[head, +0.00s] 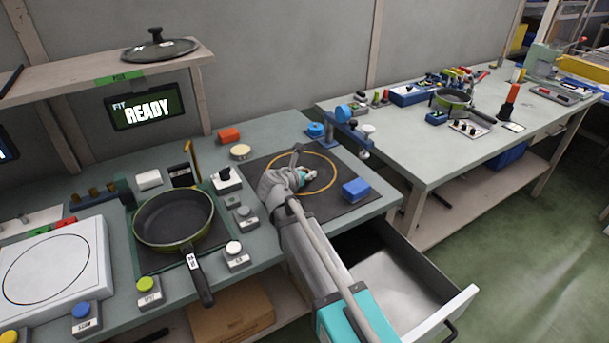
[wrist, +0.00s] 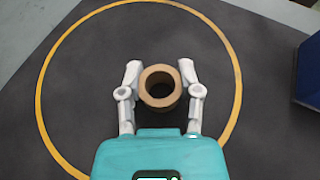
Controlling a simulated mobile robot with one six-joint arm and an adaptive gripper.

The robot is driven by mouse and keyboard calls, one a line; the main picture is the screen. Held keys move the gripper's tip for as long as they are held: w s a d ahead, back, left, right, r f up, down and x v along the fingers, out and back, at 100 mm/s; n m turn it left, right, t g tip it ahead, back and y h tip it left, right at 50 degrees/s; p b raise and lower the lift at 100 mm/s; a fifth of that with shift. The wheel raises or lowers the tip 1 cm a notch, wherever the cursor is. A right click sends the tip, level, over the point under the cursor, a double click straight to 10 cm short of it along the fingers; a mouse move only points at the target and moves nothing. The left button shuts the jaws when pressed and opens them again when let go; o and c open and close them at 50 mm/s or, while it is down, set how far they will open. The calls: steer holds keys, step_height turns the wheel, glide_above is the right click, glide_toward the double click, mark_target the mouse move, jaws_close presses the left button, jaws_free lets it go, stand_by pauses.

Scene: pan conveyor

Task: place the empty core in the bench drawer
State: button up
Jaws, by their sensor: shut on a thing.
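The empty core (wrist: 160,103) is a short brown cardboard ring, upright with its hole facing the wrist camera. My gripper (wrist: 160,72) is shut on it, with one pale finger on each side. In the head view my gripper (head: 304,178) is over the dark mat with the yellow circle, and the core is too small and covered to make out. I cannot tell whether the core touches the mat. The bench drawer (head: 441,312) is pulled open below the bench's front edge, to the right of my arm; its visible inside looks bare.
A blue box (head: 355,190) stands on the dark mat (head: 262,160) right of my gripper; its side also shows in the wrist view (wrist: 309,75). A pan (head: 174,218) sits at left with its handle over the bench edge. A second bench (head: 440,150) stands at right.

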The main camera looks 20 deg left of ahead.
steer(key=shift+f, duration=0.15)
steer(key=o, duration=0.7)
steer(key=shift+o, duration=0.2)
steer(key=shift+r, duration=0.2)
steer(key=shift+s+r, duration=0.1)
steer(key=shift+s, duration=0.05)
steer(key=p+v, duration=0.4)
steer(key=v, duration=0.5)
steer(key=shift+s+r, duration=0.2)
steer(key=shift+s, duration=0.15)
steer(key=shift+p+v, duration=0.35)
steer(key=shift+v, duration=0.6)
steer(key=shift+a+f, duration=0.1)
